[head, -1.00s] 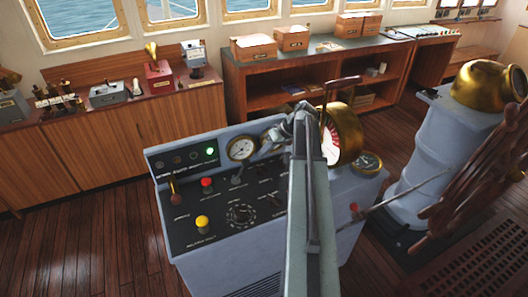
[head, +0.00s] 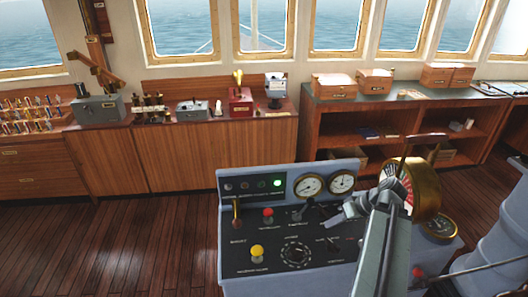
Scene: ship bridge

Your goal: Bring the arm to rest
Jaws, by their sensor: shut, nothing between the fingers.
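My arm (head: 378,245) rises from the bottom edge, right of centre, over the right part of a grey control console. My gripper (head: 338,219) is at its upper end, bent to the left above the console's black panel (head: 270,256). It is shut and holds nothing. It appears small, and I cannot tell whether it touches the panel or a lever there. A brass telegraph dial (head: 426,190) with a dark handle stands just right of the gripper.
The console carries two round gauges (head: 308,186), a red button (head: 268,212), a yellow button (head: 257,251) and a lit green lamp (head: 277,183). Wooden cabinets (head: 180,160) and a shelf unit (head: 400,103) line the back wall. Wooden floor (head: 120,235) is open on the left.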

